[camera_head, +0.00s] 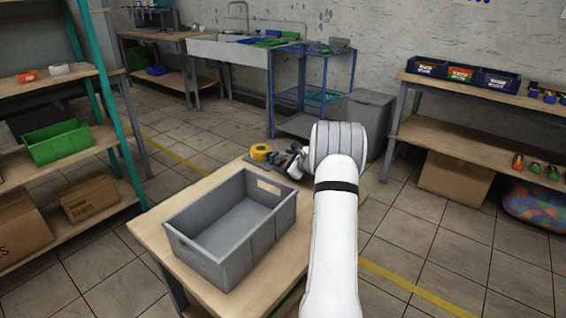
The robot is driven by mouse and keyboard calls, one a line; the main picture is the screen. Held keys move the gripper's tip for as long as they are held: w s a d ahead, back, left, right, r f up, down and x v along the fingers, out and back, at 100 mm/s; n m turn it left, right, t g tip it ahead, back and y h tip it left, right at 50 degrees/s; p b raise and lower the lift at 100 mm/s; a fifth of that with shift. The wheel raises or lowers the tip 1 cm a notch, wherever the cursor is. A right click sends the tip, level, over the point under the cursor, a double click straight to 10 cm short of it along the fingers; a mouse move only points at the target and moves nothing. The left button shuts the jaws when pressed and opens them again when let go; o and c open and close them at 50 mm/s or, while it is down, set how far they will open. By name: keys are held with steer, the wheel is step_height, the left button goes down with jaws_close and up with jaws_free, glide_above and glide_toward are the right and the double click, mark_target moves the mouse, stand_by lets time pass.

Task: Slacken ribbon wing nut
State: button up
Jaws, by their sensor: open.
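A yellow roll (261,152), possibly the ribbon, sits at the far edge of the wooden table with small dark grey parts (276,159) beside it. I cannot make out a wing nut; it is too small to tell or hidden. My white arm reaches over the table's right side. My gripper (296,160) is open at the far right of the table, just right of the dark parts. My wrist hides part of it, and I cannot tell whether it touches anything.
An empty grey crate (203,263) takes up much of the table (151,232). A shelf with a green bin (58,145) stands left. A sink (229,50) and a blue cart (303,94) are behind. A bench with labelled bins (460,74) stands right. Tiled floor lies between.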

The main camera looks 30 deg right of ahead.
steer(key=shift+w+f, duration=0.1)
steer(key=shift+w, duration=0.15)
steer(key=c, duration=1)
